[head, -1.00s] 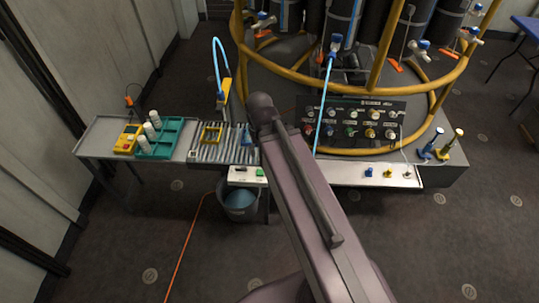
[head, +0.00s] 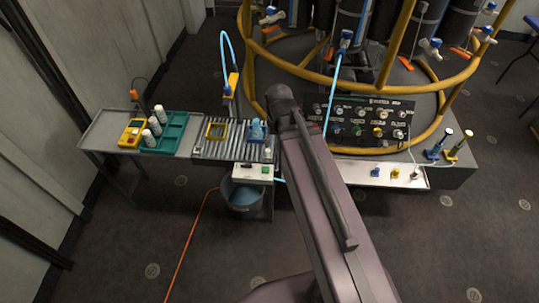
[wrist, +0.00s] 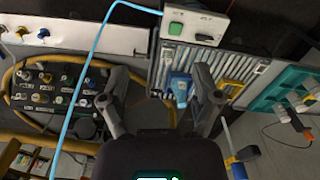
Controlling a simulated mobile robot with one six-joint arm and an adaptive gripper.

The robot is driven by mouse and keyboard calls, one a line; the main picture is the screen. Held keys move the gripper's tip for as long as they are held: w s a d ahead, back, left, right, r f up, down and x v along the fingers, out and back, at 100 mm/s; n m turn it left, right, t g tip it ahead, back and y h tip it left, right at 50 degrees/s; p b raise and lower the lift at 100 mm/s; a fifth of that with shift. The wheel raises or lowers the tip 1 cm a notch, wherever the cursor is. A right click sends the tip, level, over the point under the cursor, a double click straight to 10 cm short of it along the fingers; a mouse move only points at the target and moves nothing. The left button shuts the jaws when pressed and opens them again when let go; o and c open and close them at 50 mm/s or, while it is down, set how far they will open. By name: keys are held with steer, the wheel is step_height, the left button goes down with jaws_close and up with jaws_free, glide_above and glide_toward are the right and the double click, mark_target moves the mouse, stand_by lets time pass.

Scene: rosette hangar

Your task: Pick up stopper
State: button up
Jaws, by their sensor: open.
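Small stopper-like pieces stand on the white strip at the bench's right: a blue one (head: 375,171), a yellow one (head: 396,172) and a grey one (head: 414,175). I cannot tell which is the stopper. In the head view my arm hides the gripper.
A teal rack (head: 172,126) with white bottles and a yellow meter (head: 131,132) stand at left. A black valve panel (head: 352,122) and yellow rails (head: 305,68) bound the right. A blue hose (wrist: 85,75) crosses the wrist view. A bucket (head: 243,198) stands below the bench.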

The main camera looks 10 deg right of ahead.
mark_target(268, 151)
steer(key=w+f+m+b, duration=0.7)
steer(key=w+f, duration=0.1)
steer(key=w, duration=0.5)
steer(key=shift+w, duration=0.3)
steer(key=shift+a+f+b, duration=0.1)
steer(key=shift+f+b, duration=0.1)
steer(key=shift+b, duration=0.1)
step_height(268, 151, down, 8)
steer(key=b, duration=0.8)
steer(key=shift+f, duration=0.15)
steer(key=shift+f, duration=0.1)
steer(key=shift+w+f+b, duration=0.1)
steer(key=shift+f+b, duration=2.4)
steer(key=shift+b, duration=0.25)
steer(key=c, duration=1)
